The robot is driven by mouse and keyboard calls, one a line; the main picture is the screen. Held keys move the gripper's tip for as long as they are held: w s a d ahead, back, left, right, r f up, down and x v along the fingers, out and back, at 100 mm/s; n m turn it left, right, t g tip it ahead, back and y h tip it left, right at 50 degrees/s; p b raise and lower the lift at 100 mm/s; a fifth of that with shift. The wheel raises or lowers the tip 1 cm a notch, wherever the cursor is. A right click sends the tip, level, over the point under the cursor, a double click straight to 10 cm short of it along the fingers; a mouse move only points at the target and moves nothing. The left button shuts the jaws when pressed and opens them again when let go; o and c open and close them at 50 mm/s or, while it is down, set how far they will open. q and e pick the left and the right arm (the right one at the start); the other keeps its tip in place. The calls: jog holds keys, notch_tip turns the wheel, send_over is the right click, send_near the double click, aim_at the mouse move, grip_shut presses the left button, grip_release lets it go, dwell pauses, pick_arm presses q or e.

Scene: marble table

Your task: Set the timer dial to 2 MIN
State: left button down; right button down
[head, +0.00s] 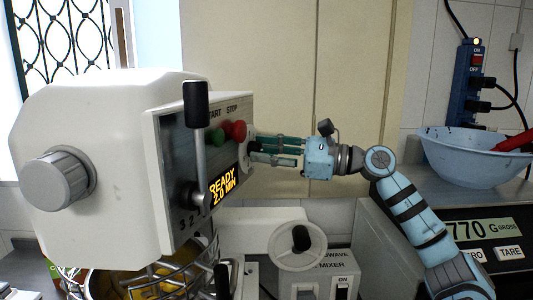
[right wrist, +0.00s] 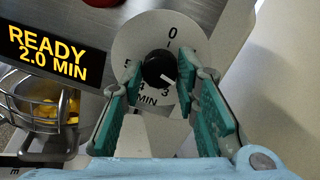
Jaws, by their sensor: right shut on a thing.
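The timer dial is a black knob (right wrist: 156,66) on a round grey plate in the right wrist view. The plate shows 0 at the top, 3 and 4 near the bottom and MIN below. The knob's white mark points to the lower right. My right gripper (right wrist: 163,78) is shut on the knob, with a teal finger on each side; the right finger hides part of the scale. In the head view my right gripper (head: 258,150) reaches the panel's right side. The display (head: 223,188) reads READY 2.0 MIN. My left gripper is not in view.
A green and a red button (head: 237,130) sit beside the dial. A lever (head: 197,125) stands in front of the panel. The white mixer (head: 110,120) has a wire guard below. At the right are a blue bowl (head: 455,165) and a scale display (head: 480,229).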

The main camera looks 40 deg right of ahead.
aim_at(247, 103)
jog(key=shift+f+n, duration=0.1)
jog(key=shift+n, duration=0.4)
jog(key=c, duration=1.2)
grip_release()
notch_tip(247, 103, up, 10)
jog(key=shift+r, duration=0.1)
jog(key=shift+d, duration=0.1)
jog(key=shift+w, duration=0.1)
